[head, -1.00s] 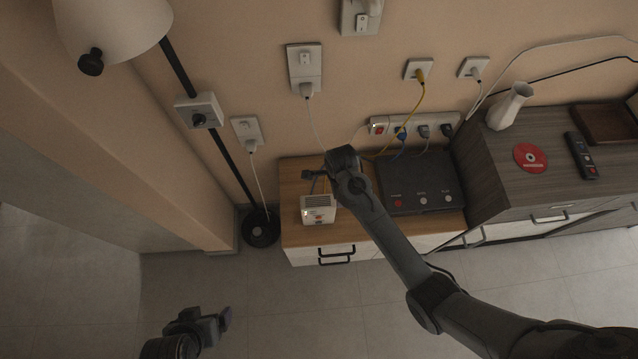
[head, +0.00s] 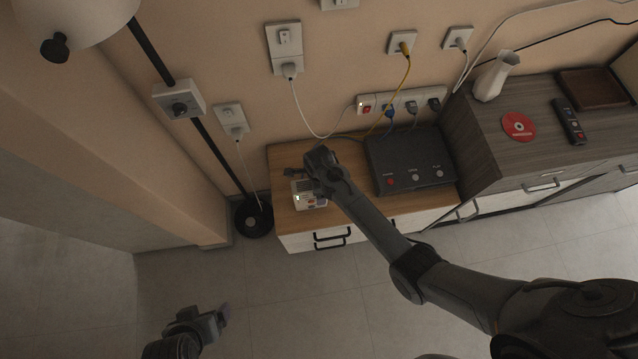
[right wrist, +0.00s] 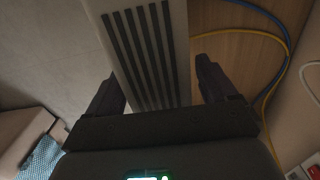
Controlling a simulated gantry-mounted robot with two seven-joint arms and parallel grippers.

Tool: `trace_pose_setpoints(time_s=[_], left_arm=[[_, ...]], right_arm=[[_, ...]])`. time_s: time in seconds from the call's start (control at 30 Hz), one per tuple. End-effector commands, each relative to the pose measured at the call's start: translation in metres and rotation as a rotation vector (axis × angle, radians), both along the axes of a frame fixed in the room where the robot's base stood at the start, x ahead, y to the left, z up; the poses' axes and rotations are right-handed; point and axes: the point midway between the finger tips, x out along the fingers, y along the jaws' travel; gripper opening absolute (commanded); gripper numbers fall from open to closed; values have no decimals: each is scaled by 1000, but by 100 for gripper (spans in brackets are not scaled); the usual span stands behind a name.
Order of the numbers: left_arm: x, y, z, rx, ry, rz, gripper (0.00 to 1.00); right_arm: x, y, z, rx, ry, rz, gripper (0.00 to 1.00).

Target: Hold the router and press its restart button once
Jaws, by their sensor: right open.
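The router appears to be the small white box (head: 309,201) with a lit indicator and a small red mark, on the left part of the wooden cabinet top. My right gripper (head: 298,174) is over it in the head view and covers part of it. In the right wrist view, the white box with dark vent slots (right wrist: 142,45) stands between the two open fingers of my right gripper (right wrist: 160,92), with a gap at the right finger. The restart button cannot be made out. My left gripper (head: 212,320) hangs low over the floor, away from the cabinet; its opening is unclear.
A black box with several buttons (head: 409,161) sits right of the router on the wooden cabinet (head: 283,158). A power strip (head: 376,106) with cables is behind. A floor lamp base (head: 253,217) stands left. A darker cabinet (head: 478,135) holds a vase, red disc and remote.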

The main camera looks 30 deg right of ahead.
Motion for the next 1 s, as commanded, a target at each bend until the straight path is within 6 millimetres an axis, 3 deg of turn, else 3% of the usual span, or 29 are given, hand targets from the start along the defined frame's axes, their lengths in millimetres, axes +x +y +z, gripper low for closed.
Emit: trace_pose_setpoints(time_s=[0.47, 0.9, 1.0], left_arm=[[0, 0, -3, -2, 0, 1, 90], [0, -1, -2, -4, 0, 2, 90], [0, -1, -2, -4, 0, 2, 90]], right_arm=[[0, 0, -8, 0, -1, 1, 84], [0, 0, -8, 0, -1, 1, 18], [0, 0, -8, 0, -1, 1, 18]])
